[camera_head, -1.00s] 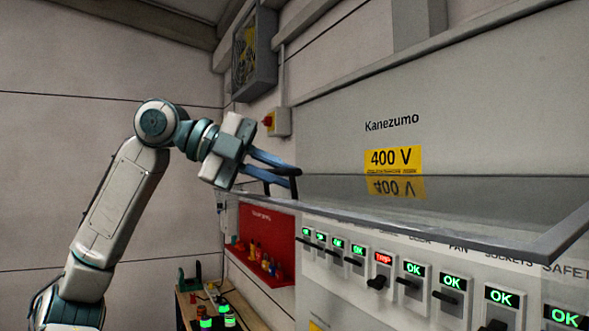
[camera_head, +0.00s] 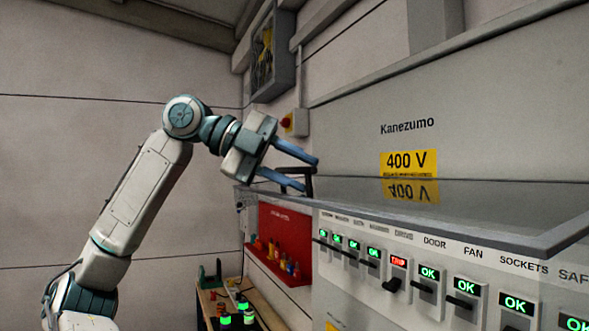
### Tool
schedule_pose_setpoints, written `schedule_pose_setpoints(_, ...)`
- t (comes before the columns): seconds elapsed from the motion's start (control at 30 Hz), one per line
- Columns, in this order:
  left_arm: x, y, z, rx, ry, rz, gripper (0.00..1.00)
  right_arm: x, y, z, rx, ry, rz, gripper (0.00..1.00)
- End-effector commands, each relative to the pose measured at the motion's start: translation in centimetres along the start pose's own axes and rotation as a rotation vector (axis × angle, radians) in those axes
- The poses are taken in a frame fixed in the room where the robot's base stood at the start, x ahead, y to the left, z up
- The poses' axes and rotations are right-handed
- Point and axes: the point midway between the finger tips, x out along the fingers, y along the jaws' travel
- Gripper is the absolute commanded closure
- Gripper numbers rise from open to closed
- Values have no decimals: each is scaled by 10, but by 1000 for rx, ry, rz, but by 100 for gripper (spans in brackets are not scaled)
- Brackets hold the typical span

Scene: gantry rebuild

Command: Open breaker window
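The breaker window is a clear panel in a grey frame (camera_head: 400,222). It stands swung up, close to level, above the row of breakers, and the 400 V label shows mirrored in it. A dark handle (camera_head: 309,190) sits at its left part. My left gripper (camera_head: 310,174) is at this handle, with its two blue fingers spread apart. The fingertips are beside or around the handle; I cannot tell whether they touch it. My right gripper is not in view.
Below the window is a row of breakers with green OK displays and one red display (camera_head: 398,262). A red panel (camera_head: 270,225) with small coloured items hangs at the left, above a bench (camera_head: 262,311).

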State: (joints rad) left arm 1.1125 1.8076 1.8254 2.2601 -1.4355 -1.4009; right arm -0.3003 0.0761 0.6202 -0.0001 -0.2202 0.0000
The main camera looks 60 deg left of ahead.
Motion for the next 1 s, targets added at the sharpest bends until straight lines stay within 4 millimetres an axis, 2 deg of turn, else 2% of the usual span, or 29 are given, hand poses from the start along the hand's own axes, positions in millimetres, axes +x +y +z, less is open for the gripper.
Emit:
schedule_pose_setpoints(0.17, -4, 0, 0, 0, -2, 0, 68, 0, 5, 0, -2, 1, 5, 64)
schedule_pose_setpoints(0.27, -16, 0, 0, -1, -3, -1, 68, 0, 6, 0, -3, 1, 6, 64)
schedule_pose_setpoints(0.5, -64, 0, 1, -3, -5, -2, 68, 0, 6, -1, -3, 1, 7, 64)
schedule_pose_setpoints(0.7, -95, 0, 1, -3, -2, -1, 68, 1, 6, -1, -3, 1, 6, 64)
schedule_pose_setpoints(0.83, -105, 0, 1, -1, -1, 1, 68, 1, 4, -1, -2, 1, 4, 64)
schedule_pose_setpoints(1.0, -107, 0, 1, -1, 0, 1, 68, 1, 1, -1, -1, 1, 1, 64)
